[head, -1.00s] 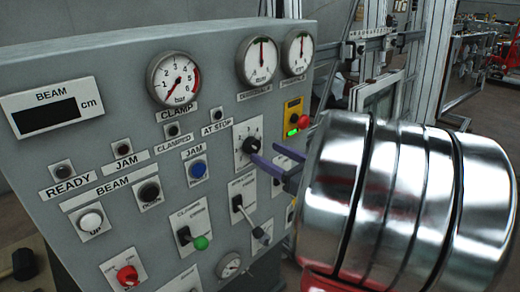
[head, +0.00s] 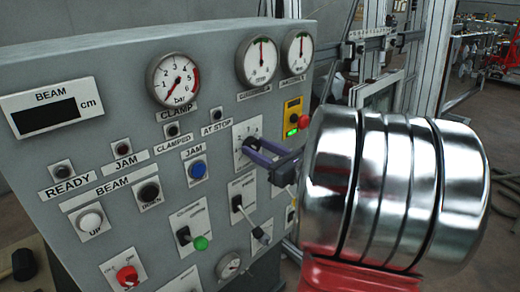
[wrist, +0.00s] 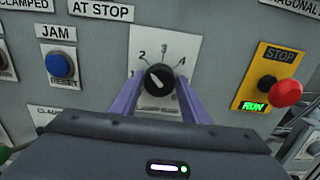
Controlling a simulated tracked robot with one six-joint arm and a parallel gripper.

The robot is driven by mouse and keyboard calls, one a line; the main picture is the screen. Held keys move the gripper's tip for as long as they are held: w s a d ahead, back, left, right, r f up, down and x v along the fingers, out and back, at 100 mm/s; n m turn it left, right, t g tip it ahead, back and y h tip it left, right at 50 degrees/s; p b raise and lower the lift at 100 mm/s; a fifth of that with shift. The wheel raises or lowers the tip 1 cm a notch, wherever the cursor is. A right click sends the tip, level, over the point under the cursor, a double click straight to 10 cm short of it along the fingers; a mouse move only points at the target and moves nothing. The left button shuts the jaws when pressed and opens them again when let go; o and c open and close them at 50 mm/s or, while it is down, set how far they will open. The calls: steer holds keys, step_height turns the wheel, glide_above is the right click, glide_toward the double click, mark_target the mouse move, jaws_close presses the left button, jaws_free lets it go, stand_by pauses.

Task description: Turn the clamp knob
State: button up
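The black numbered knob (wrist: 160,80) sits on a white dial plate (wrist: 163,45), with its white pointer mark toward the upper left. In the head view the dial plate (head: 245,132) shows, with the knob mostly hidden by the fingers. My gripper (wrist: 158,84) is open, with one purple finger on each side of the knob and a small gap visible on both sides. Its fingers (head: 262,156) also show at the dial in the head view. The dial's lower part is hidden by my gripper. A plate with partly readable clamp lettering (head: 190,212) carries a black knob (head: 184,236).
A blue reset button (wrist: 61,65) is left of the dial. A red stop button (wrist: 286,93) on a yellow plate juts out at right. Below the dial in the head view is a lever (head: 238,203), and a green knob (head: 201,243) is lower left.

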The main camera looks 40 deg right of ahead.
steer(key=c, duration=0.6)
steer(key=shift+m, duration=0.4)
steer(key=m, duration=0.4)
steer(key=shift+d, duration=0.1)
steer(key=shift+d+m, duration=0.1)
steer(key=shift+m, duration=2)
steer(key=o, duration=1.1)
steer(key=shift+c, duration=0.2)
steer(key=shift+s, duration=0.1)
